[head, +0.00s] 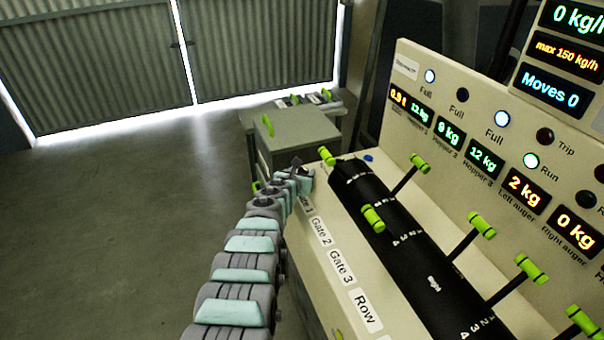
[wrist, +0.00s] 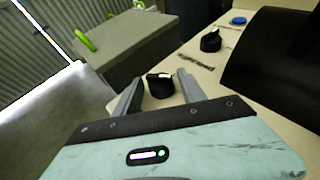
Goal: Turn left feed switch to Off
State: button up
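Two black rotary switches with white pointer marks show in the wrist view: a near switch (wrist: 160,86) and a farther switch (wrist: 210,40). The label between them is too blurred to read, so I cannot tell which is the left feed switch. My gripper (wrist: 158,88) is open, its two fingers standing apart on either side of the near switch in the picture. I cannot tell whether they touch it. In the head view my gripper (head: 298,168) is at the far left end of the cream console (head: 303,240), and the switches cannot be made out clearly there.
A blue button (head: 368,157) lies beyond the switches. A black drum (head: 400,225) with several green-handled levers runs along the console. A display panel (head: 500,150) stands behind. A grey cabinet (head: 300,127) with a green handle stands past the console end. The floor at left is clear.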

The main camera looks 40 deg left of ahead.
grip_shut()
dwell(0.3)
jog(key=p, duration=0.1)
jog(key=n+y+p, duration=0.1)
jog(key=p, duration=0.1)
jog(key=shift+w+d+r+g, duration=0.15)
jog(key=shift+d+r+g, duration=0.1)
jog(key=shift+d+g, duration=0.15)
jog(key=shift+f+n+g+y, duration=0.15)
jog(key=shift+n+g+y, duration=0.15)
jog(key=shift+n+y, duration=0.25)
jog(key=shift+w+a+f+n+g+y+b, duration=0.15)
jog(key=shift+f+n+g+y+b, duration=0.1)
jog(key=shift+n+g+y+b, duration=0.4)
jog(key=shift+r+n+g+y+b, duration=0.1)
jog(key=shift+n+g+y+b, duration=0.25)
jog(key=shift+n, duration=0.25)
